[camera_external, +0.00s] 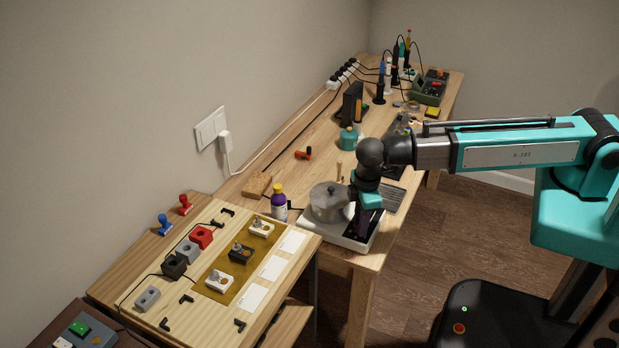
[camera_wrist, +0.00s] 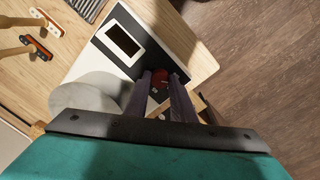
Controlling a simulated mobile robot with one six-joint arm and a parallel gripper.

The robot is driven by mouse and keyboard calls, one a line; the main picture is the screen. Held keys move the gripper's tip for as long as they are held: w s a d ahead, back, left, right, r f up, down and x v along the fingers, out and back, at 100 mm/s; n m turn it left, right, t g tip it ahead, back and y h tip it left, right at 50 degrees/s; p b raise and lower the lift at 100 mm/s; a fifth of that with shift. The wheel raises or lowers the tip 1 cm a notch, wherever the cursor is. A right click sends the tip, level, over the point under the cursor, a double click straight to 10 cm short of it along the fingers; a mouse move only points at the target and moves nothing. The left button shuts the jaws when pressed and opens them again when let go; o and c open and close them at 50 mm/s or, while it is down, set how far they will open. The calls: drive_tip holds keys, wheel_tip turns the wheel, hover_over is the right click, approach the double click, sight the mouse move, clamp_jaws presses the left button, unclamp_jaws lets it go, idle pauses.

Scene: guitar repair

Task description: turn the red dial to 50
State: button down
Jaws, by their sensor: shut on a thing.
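The red dial (camera_wrist: 160,77) shows between my gripper's fingertips in the wrist view, on the dark front panel of a white hot plate (camera_wrist: 178,57). My gripper (camera_wrist: 161,82) points down at the panel and is shut on the dial. A small dark screen (camera_wrist: 123,41) with a white frame sits beside the dial; I cannot read a number on it. In the external view the hot plate (camera_external: 346,238) stands at the table's near end, and my gripper (camera_external: 361,222) hides the dial there.
A wooden board (camera_external: 170,305) with connectors lies at the near left. The table edge is close on the right.

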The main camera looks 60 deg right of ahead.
drive_tip(key=m, duration=0.4)
drive_tip(key=shift+m+b, duration=0.3)
drive_tip(key=shift+w+m, duration=0.1)
drive_tip(key=shift+m, duration=1.7)
drive_tip(key=c, duration=1.5)
unclamp_jaws()
drive_tip(key=shift+r, duration=0.1)
drive_tip(key=shift+a+r+b, duration=0.15)
drive_tip(key=shift+r+b, duration=0.4)
drive_tip(key=shift+r, duration=1.7)
drive_tip(key=shift+a+r+b, duration=0.15)
drive_tip(key=shift+r+b, duration=0.4)
drive_tip(key=shift+r, duration=1.75)
drive_tip(key=shift+a+r+b, duration=0.15)
drive_tip(key=shift+r+b, duration=0.4)
drive_tip(key=shift+r, duration=1.7)
